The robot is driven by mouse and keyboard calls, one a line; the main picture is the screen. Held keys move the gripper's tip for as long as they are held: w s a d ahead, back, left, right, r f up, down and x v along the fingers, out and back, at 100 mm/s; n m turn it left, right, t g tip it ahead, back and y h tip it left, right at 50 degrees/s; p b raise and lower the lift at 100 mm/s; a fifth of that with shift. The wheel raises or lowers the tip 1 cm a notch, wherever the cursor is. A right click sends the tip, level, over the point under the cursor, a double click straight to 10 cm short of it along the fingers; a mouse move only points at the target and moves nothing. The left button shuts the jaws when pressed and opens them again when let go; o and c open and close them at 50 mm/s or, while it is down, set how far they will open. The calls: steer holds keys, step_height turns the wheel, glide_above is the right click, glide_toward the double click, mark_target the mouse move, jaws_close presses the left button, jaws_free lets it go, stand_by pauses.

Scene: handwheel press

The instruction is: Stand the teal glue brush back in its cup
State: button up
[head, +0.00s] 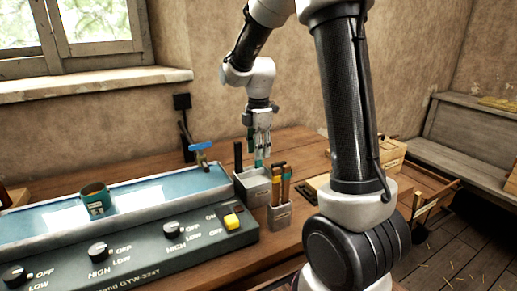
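A teal piece that looks like the glue brush (259,162) shows just below my gripper, at the rim of a grey cup (252,188). It looks roughly upright. Whether it rests in the cup or hangs over it is too small to tell. My gripper (262,154) points down right above the cup, its fingers close around the top of the teal piece. I cannot make out whether they are shut on it. The brush's lower end is hidden.
A black handle (238,156) stands at the cup's left side. A smaller grey holder (280,216) with orange-brown tools is in front. A long blue-lined trough (150,194) with a teal round container (95,199) and a control panel (130,256) lie left. Wooden boxes (392,155) stand right.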

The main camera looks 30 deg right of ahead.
steer(key=shift+r, duration=0.1)
step_height(320, 180, up, 12)
steer(key=shift+f, duration=0.1)
steer(key=m, duration=0.3)
steer(key=shift+w+f, duration=0.1)
steer(key=shift+f, duration=0.1)
steer(key=s+m+t, duration=0.4)
steer(key=s+m, duration=1.1)
steer(key=s, duration=0.9)
steer(key=shift+s+d, duration=0.3)
steer(key=shift+s, duration=0.1)
